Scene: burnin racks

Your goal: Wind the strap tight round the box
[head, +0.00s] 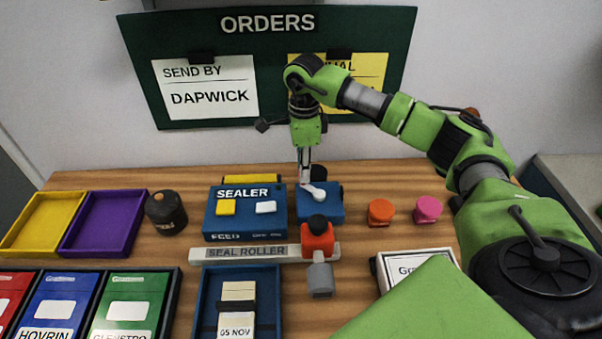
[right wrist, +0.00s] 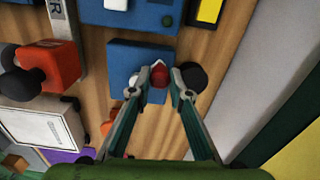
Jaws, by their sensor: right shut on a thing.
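My right gripper (head: 304,180) points down at a small blue block (head: 320,212) just right of the blue sealer (head: 245,222). In the right wrist view, its fingertips (right wrist: 159,78) are closed on a small red knob (right wrist: 158,73) over that block (right wrist: 122,62). A pale lever (head: 316,194) lies on the block's top beside the fingers. A dark round part (right wrist: 192,78) sits next to the right finger. I cannot make out a strap or which thing is the box to be strapped. My left gripper is out of view.
Orange (head: 381,211) and pink (head: 428,208) knobs stand right of the block. Yellow (head: 40,222) and purple (head: 103,222) trays and a dark canister (head: 166,212) are left. A framed white card (head: 400,264) is near my arm.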

